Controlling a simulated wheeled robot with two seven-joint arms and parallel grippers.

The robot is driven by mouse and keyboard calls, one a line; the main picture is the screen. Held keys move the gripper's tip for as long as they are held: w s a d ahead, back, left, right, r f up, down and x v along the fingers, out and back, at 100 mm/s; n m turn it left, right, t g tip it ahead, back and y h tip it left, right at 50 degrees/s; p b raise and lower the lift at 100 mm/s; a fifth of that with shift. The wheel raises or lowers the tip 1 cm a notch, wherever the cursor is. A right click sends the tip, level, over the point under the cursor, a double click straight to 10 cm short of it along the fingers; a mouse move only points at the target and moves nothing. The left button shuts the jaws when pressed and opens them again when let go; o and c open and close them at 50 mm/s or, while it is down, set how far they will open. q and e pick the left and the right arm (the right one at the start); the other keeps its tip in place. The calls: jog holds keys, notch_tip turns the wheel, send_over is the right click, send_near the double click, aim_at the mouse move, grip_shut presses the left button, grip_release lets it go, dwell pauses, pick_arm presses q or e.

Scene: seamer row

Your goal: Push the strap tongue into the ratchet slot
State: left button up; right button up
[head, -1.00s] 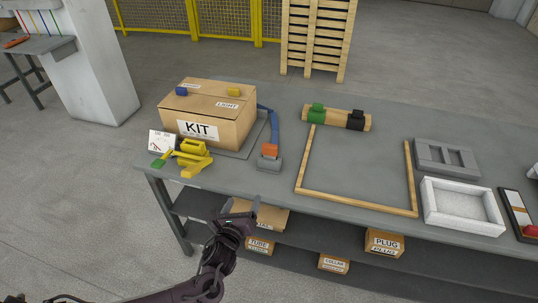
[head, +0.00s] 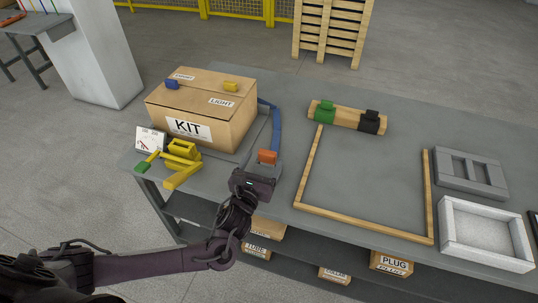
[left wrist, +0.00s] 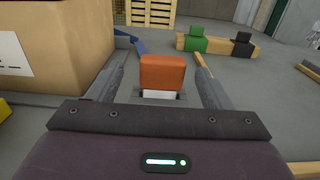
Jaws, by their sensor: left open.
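The orange strap tongue (head: 267,156) rests on a small grey block in front of the KIT box (head: 215,132). The blue strap (head: 276,128) runs back from it beside the box. The yellow ratchet (head: 181,151), with a green-tipped lever, stands at the box's front left; its slot is too small to make out. My left gripper (head: 262,170) is open just in front of the tongue. In the left wrist view, its fingers lie on either side of the tongue (left wrist: 162,72), with gaps showing. My right gripper is not in view.
A picture card (head: 150,139) stands left of the ratchet. A wooden frame (head: 362,223) lies right of the strap, with a bar carrying green and black clips (head: 347,117) behind it. A white tray (head: 486,259) and grey slotted block (head: 470,171) are farther right.

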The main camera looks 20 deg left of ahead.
aim_at(266, 157)
pick_arm(q)
jog(key=shift+w+d+r, duration=0.1)
jog(key=shift+w+r, duration=0.05)
jog(key=shift+w, duration=0.4)
jog(key=shift+w+d+r, duration=0.1)
jog(key=shift+w, duration=0.4)
jog(key=shift+w+f, duration=0.2)
jog(key=shift+w, duration=1.35)
jog(key=c, duration=1.1)
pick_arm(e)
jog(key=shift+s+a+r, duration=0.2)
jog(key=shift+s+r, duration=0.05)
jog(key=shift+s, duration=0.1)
pick_arm(q)
jog(key=shift+r, duration=0.1)
